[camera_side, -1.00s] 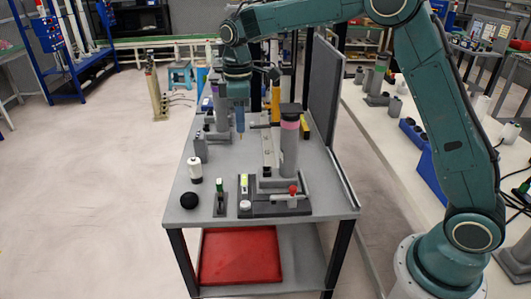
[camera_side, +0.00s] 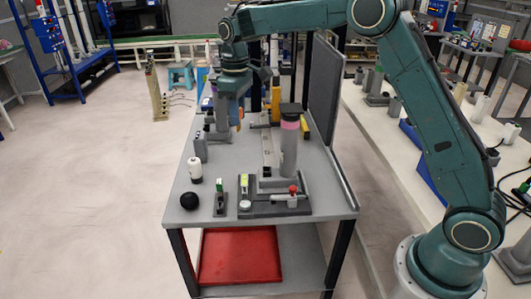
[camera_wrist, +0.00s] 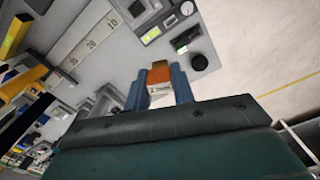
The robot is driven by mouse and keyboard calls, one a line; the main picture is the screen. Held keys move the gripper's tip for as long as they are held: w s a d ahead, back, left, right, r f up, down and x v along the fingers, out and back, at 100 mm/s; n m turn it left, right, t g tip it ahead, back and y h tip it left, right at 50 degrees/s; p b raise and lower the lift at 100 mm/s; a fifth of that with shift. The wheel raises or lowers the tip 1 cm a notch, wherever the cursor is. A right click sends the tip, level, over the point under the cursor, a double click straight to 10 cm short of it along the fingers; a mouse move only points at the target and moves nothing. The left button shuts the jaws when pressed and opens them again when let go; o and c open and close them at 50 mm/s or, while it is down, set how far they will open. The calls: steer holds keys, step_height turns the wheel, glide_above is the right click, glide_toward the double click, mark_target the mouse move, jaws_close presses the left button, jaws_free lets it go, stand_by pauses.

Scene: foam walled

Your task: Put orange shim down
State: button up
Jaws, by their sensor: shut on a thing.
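My gripper (camera_wrist: 158,88) is shut on the orange shim (camera_wrist: 160,74), which sits between its two blue fingers in the wrist view. A white label with dark print faces the camera below the shim's orange part. In the side view my gripper (camera_side: 236,108) is above the far left part of the grey table (camera_side: 234,178), and only a small orange patch shows at its fingers. The gap between shim and table cannot be judged exactly.
A tall grey column with a pink band (camera_side: 289,145) stands right of the middle. A fixture with a red knob (camera_side: 293,189), a black ball (camera_side: 189,201) and a white cylinder (camera_side: 195,170) are nearer the front. A grey panel (camera_side: 323,85) borders the right. The left middle has bare tabletop.

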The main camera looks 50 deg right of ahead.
steer(key=w+d+f+m, duration=0.1)
steer(key=w+d+m, duration=0.6)
steer(key=m, duration=0.6)
steer(key=shift+d+f+m, duration=0.3)
steer(key=shift+d+m, duration=0.1)
steer(key=shift+d, duration=0.45)
steer(key=shift+w, duration=0.1)
step_height(320, 180, down, 20)
steer(key=shift+f, duration=0.15)
stand_by(0.3)
steer(key=o, duration=1)
